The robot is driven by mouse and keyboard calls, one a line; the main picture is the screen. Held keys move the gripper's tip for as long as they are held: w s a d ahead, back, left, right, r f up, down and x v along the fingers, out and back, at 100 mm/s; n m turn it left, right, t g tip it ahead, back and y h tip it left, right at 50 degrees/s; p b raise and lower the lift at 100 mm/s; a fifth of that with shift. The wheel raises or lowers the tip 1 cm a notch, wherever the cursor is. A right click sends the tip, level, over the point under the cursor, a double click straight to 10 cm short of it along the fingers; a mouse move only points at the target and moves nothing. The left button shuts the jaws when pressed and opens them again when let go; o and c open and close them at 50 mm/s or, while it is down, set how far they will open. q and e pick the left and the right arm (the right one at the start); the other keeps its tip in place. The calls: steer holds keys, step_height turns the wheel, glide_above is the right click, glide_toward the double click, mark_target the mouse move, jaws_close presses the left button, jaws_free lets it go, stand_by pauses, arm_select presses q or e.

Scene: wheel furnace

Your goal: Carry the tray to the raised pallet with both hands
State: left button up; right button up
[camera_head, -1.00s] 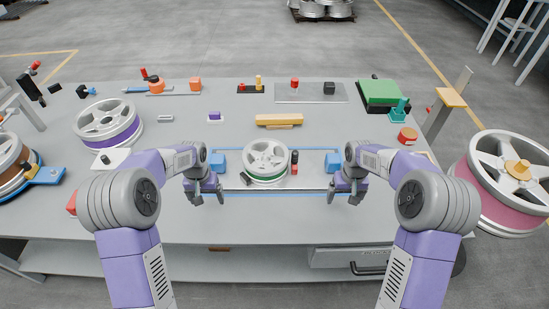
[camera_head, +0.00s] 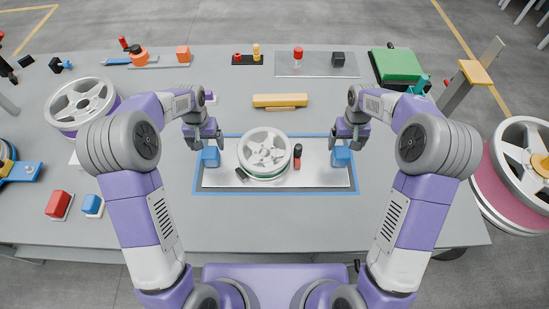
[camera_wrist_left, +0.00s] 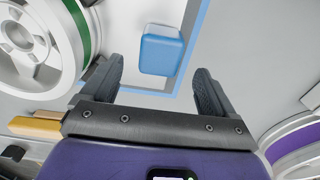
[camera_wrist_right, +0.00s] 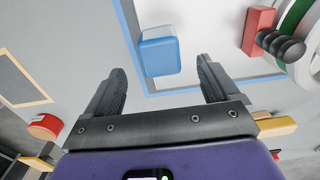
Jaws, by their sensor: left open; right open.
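The tray (camera_head: 310,181) is a flat silvery plate with a blue outline near the table's front middle. A blue block stands at its left end (camera_head: 211,158) and another at its right end (camera_head: 341,158). A pale wheel with a green band (camera_head: 265,152) lies on it. My left gripper (camera_head: 206,144) is open at the left block; the left wrist view shows this block (camera_wrist_left: 162,50) ahead between the fingers. My right gripper (camera_head: 346,145) is open at the right block, which shows likewise in the right wrist view (camera_wrist_right: 160,52). I cannot make out a raised pallet.
A red-and-black part (camera_head: 297,155) stands beside the wheel. A yellow bar (camera_head: 280,100) lies behind the tray. A purple-banded wheel (camera_head: 82,103) is at left, a large pink-banded wheel (camera_head: 500,195) at right. Red (camera_head: 59,204) and blue (camera_head: 92,205) blocks sit at front left.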

mark_target(209, 150)
arm_select(q)
step_height(209, 150, down, 8)
steer(key=shift+w+r, duration=0.1)
steer(key=shift+r, duration=0.1)
arm_select(e)
step_height(209, 150, down, 8)
steer(key=shift+w+r, duration=0.1)
steer(key=shift+r, duration=0.15)
arm_select(q)
steer(key=c, duration=1.6)
arm_select(e)
steer(key=c, duration=1.6)
arm_select(q)
steer(key=shift+r, duration=0.1)
